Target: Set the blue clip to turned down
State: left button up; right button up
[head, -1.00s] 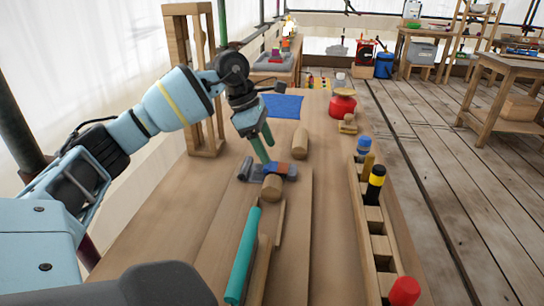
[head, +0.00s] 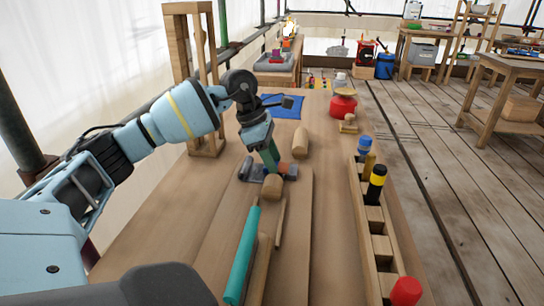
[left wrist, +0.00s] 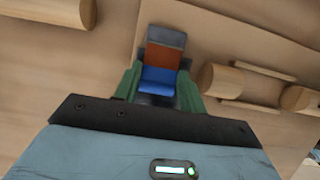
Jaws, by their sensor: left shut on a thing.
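The blue clip (left wrist: 158,80) shows in the left wrist view between the two green fingers of my left gripper (left wrist: 158,88). An orange-brown part (left wrist: 163,57) adjoins it on a dark grey fitting (left wrist: 168,37). In the head view my left gripper (head: 271,163) reaches down to this grey fitting (head: 249,169) on the wooden board, and its fingers hide most of the clip. The left gripper is shut on the clip. Whether the clip is turned up or down cannot be told. My right gripper is not in view.
Wooden cylinders (head: 272,187) (head: 300,142) lie near the gripper. A teal rod (head: 241,258) lies in front. A wooden rack (head: 371,262) with coloured pegs runs along the right. A red pot (head: 343,106) and a blue mat (head: 284,105) are behind. A wooden frame (head: 208,143) stands left.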

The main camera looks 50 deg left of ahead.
pick_arm(q)
jog(key=shift+s+a+f+t+h+b, duration=0.15)
jog(key=shift+f+t+h+b, duration=0.35)
jog(key=shift+b, duration=0.2)
jog(key=shift+h+b, duration=0.3)
jog(key=shift+r, duration=0.15)
jog(key=o, duration=1)
jog(key=shift+s+a+r, duration=0.15)
jog(key=shift+a+r, duration=0.1)
jog(key=shift+r, duration=0.2)
jog(key=v, duration=0.5)
jog(key=shift+s+p, duration=0.15)
jog(key=shift+p, duration=0.2)
jog(key=shift+v, duration=0.8)
